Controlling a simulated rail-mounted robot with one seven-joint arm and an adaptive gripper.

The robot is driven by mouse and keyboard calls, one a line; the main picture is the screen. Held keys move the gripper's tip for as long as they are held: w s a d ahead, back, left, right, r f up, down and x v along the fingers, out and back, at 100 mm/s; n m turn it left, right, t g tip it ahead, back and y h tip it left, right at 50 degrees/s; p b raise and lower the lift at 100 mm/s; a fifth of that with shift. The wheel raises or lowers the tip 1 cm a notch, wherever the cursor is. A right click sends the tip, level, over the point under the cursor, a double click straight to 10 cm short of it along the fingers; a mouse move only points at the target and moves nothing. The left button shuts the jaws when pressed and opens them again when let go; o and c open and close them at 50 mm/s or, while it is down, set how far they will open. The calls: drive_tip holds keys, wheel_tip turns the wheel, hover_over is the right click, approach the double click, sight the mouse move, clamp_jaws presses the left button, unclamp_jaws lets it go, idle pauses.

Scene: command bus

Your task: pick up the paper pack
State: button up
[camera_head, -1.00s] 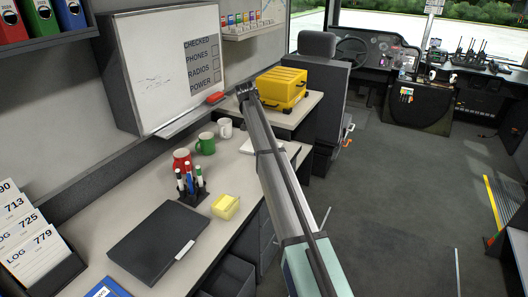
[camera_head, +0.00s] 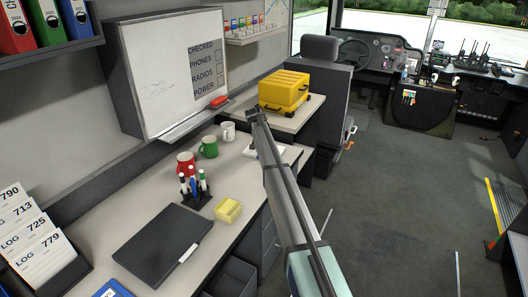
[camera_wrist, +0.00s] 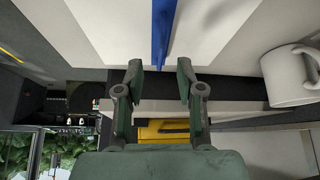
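My gripper (camera_head: 257,112) shows small in the head view, near the far end of the desk. In the wrist view my gripper (camera_wrist: 159,66) is open and empty, its two fingers apart with the blue band ahead between them. I cannot tell the exact gap to the pack.
A white mug (camera_head: 228,131), a green mug (camera_head: 208,147) and a red mug (camera_head: 186,163) stand along the wall. The white mug (camera_wrist: 291,77) is at the right in the wrist view. A yellow case (camera_head: 284,90) sits beyond. A pen holder, yellow notes (camera_head: 228,210) and black folder lie nearer.

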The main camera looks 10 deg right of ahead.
drive_tip(key=shift+p+x, duration=0.65)
drive_tip(key=shift+x, duration=1.7)
drive_tip(key=shift+w+r, duration=0.1)
drive_tip(key=shift+w, duration=0.1)
clamp_jaws()
